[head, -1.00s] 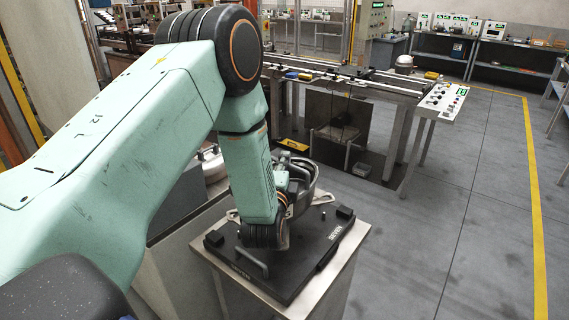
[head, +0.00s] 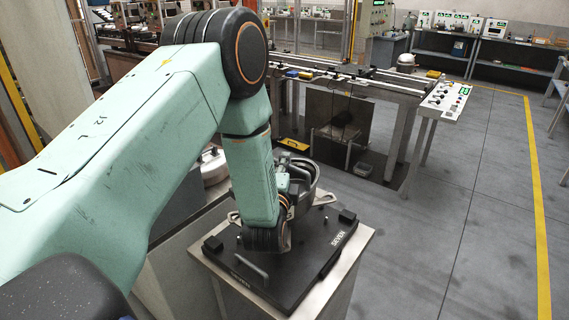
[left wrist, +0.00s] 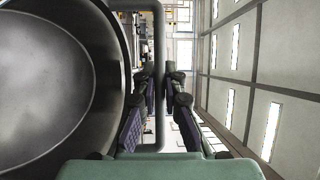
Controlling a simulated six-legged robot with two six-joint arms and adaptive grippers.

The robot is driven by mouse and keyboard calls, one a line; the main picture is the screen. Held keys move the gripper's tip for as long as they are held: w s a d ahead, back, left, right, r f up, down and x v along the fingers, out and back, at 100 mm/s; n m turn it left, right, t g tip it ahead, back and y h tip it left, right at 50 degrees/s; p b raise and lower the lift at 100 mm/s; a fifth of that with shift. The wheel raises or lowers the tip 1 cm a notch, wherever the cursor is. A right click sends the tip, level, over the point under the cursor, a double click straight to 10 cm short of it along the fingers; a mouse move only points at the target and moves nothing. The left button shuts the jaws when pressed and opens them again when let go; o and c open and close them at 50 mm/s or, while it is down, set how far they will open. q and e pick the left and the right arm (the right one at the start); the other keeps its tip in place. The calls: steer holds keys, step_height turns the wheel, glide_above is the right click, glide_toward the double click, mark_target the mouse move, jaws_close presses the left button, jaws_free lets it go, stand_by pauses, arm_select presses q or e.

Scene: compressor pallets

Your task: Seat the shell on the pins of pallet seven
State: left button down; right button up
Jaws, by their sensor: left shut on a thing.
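The shell (head: 308,196) is a grey metal bowl with side lugs. It shows in the head view behind my left forearm, above the far part of pallet seven. My left gripper (left wrist: 158,118) is shut on the shell's upright handle (left wrist: 159,60); the open shell (left wrist: 45,85) fills the left of the left wrist view. In the head view the left gripper (head: 287,187) is partly hidden by its arm. Pallet seven (head: 300,268) is a black plate marked SEVEN with corner blocks and a bar handle. One small pin (head: 326,219) shows; contact under the shell is hidden. My right gripper is out of view.
Pallet seven lies on a metal-topped stand (head: 352,262). Another rounded metal part (head: 214,168) sits left of my forearm. A conveyor bench (head: 375,83) with a control panel (head: 445,100) stands behind. The floor to the right (head: 470,220) is clear.

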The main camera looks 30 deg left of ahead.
arm_select(q)
steer(key=shift+s+d+f+b, duration=0.1)
steer(key=shift+d+b, duration=0.05)
steer(key=shift+b, duration=0.15)
steer(key=shift+d+f+b, duration=0.15)
steer(key=shift+f+b, duration=0.25)
steer(key=shift+f, duration=0.1)
steer(key=shift+a+f+b, duration=0.2)
steer(key=shift+f+b, duration=0.35)
steer(key=shift+f, duration=0.45)
steer(key=shift+d+f+b, duration=0.15)
steer(key=shift+f+b, duration=0.4)
steer(key=shift+f, duration=0.2)
